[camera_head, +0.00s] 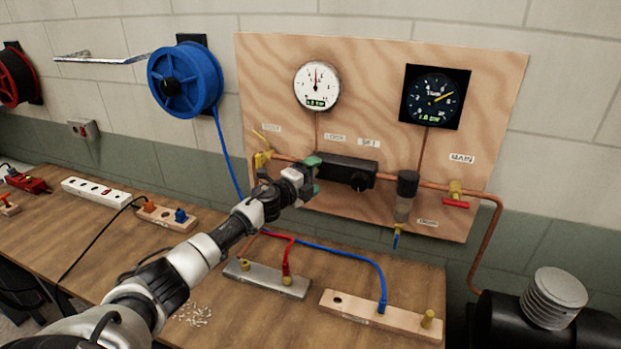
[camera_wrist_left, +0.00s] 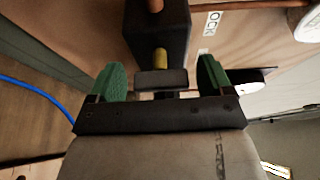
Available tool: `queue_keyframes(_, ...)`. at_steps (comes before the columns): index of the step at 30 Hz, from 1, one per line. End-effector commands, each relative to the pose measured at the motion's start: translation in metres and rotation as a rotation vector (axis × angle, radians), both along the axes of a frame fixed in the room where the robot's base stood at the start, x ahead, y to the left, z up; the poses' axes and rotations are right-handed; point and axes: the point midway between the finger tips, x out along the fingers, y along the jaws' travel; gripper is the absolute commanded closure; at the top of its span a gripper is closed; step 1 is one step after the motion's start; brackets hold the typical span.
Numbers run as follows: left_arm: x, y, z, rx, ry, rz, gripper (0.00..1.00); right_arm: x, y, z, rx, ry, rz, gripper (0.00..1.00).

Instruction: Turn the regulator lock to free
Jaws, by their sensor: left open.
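The regulator is a black block (camera_head: 345,170) on the plywood panel, under small paper labels that seem to read LOCK and SET. In the left wrist view its dark body (camera_wrist_left: 172,28) shows at the top, with a brass-coloured stem (camera_wrist_left: 160,57) and a flat black piece (camera_wrist_left: 150,78), seemingly the lock, at its near end. My left gripper (camera_head: 312,168) is at the block's left end. Its green fingers (camera_wrist_left: 160,80) are open, one on each side of the black piece, with a gap on both sides. The lock's setting cannot be read. My right gripper is not in view.
The panel (camera_head: 490,90) carries a white gauge (camera_head: 317,86), a dark gauge (camera_head: 435,97), a red-handled valve (camera_head: 456,203) and copper pipe (camera_head: 485,235). A yellow valve (camera_head: 262,158) is just left of my gripper. Hoses and blocks lie on the bench (camera_head: 225,318) below.

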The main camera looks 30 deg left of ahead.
Motion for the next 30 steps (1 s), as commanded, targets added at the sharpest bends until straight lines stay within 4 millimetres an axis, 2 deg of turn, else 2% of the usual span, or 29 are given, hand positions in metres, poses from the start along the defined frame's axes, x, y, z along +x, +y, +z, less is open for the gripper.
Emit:
queue_keyframes(5, -0.009, 0.003, -0.001, 0.003, 0.0, 0.001, 0.19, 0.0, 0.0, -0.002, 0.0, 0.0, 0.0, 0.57)
queue_keyframes(8, -0.021, 0.005, -0.001, 0.004, 0.0, 0.001, 0.19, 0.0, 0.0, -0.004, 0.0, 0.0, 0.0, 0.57)
queue_keyframes(18, -0.079, 0.013, -0.004, 0.005, 0.003, -0.001, 0.19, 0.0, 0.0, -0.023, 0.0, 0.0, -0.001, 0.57)
queue_keyframes(21, -0.091, 0.015, -0.004, 0.001, 0.003, 0.0, 0.19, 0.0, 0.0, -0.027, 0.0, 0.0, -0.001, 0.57)
queue_keyframes(30, -0.106, 0.017, 0.0, 0.0, 0.001, 0.0, 0.19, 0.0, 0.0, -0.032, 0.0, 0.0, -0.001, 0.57)
